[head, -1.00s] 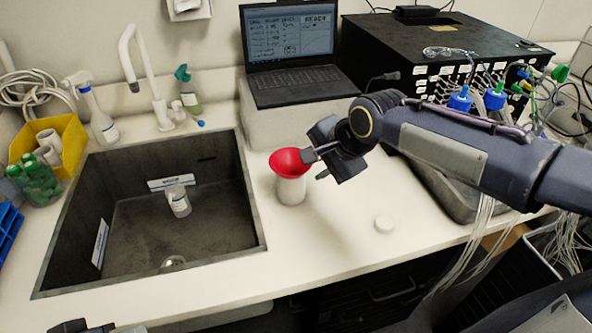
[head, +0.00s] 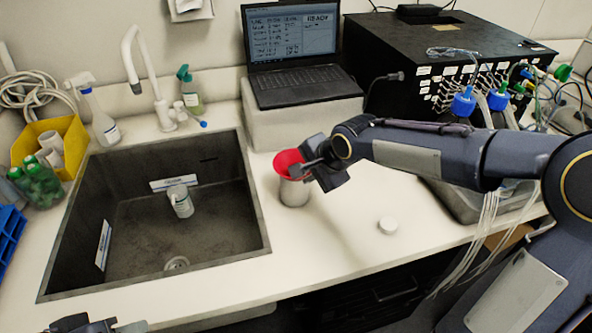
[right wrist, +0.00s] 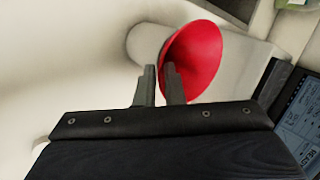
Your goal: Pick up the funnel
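My right gripper (head: 299,171) is at the funnel's right side. In the right wrist view, the funnel (right wrist: 200,55) shows its red inside, and the two grey fingers (right wrist: 161,80) are close together at its rim, one inside the cone and one outside, with the funnel's edge between them. They look shut on the rim. My left gripper (head: 85,325) shows only partly at the bottom left edge; its fingers cannot be made out.
The dark sink (head: 130,265) lies to the left, with a small bottle (head: 180,202) in it. A laptop (head: 300,85) stands on a raised block behind the funnel. The counter in front of the bottle is clear.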

